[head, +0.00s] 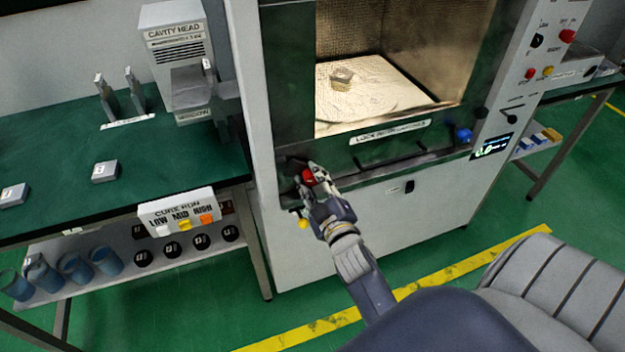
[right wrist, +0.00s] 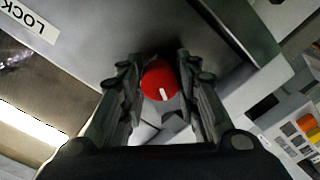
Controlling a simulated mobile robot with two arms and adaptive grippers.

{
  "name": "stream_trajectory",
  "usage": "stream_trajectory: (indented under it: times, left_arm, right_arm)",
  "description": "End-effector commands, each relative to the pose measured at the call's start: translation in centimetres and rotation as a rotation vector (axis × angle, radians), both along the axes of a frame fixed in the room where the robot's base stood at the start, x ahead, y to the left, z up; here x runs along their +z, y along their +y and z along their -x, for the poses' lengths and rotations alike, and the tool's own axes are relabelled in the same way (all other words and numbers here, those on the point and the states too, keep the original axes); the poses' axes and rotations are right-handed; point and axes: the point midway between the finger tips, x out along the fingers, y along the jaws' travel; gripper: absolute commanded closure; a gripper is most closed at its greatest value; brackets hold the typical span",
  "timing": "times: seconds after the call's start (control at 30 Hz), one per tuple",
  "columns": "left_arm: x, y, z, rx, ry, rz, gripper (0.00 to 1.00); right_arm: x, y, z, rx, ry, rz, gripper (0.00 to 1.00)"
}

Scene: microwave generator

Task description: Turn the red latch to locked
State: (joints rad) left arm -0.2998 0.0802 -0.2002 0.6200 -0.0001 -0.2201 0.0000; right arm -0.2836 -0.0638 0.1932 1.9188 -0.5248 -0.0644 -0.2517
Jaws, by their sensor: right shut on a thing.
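The red latch (head: 308,176) is a round red knob on the lower left front of the microwave cabinet, under the open chamber. In the right wrist view the red latch (right wrist: 159,82) shows a short white mark on its face, pointing towards the bottom of the picture. My right gripper (head: 308,178) is at the latch, with one finger on each side of it and shut on it. In the right wrist view my right gripper (right wrist: 158,85) frames the knob, and the finger contacts are partly hidden. My left gripper is not in view.
A blue knob (head: 463,135) sits at the cabinet's right front. A yellow knob (head: 303,223) is just below my right gripper. A label strip (head: 390,131) runs under the chamber, which holds a small block (head: 341,78). A green-topped bench (head: 60,150) stands close on the left.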

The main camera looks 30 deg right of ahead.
Motion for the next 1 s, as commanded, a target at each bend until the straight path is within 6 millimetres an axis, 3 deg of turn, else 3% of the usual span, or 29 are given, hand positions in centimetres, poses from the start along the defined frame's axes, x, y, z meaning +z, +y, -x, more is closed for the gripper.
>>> stream_trajectory:
  times: [0.13,0.17,0.23,0.63,1.0]
  left_arm:
    - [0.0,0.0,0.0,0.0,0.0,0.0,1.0]
    - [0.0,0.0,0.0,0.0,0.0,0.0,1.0]
    - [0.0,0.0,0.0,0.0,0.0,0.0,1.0]
    - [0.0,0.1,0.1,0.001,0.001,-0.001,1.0]
    - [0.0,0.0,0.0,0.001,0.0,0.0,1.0]
  right_arm:
    - [-0.2,-0.2,0.0,-0.004,0.004,-0.001,0.94]
    - [-0.2,-0.2,0.0,-0.004,0.004,-0.001,0.63]
    - [-0.2,-0.2,0.0,-0.003,0.004,0.0,0.49]
    - [-0.2,0.1,0.4,-0.001,0.004,0.0,0.49]
    - [-0.2,1.1,5.3,-0.003,0.006,0.0,0.49]
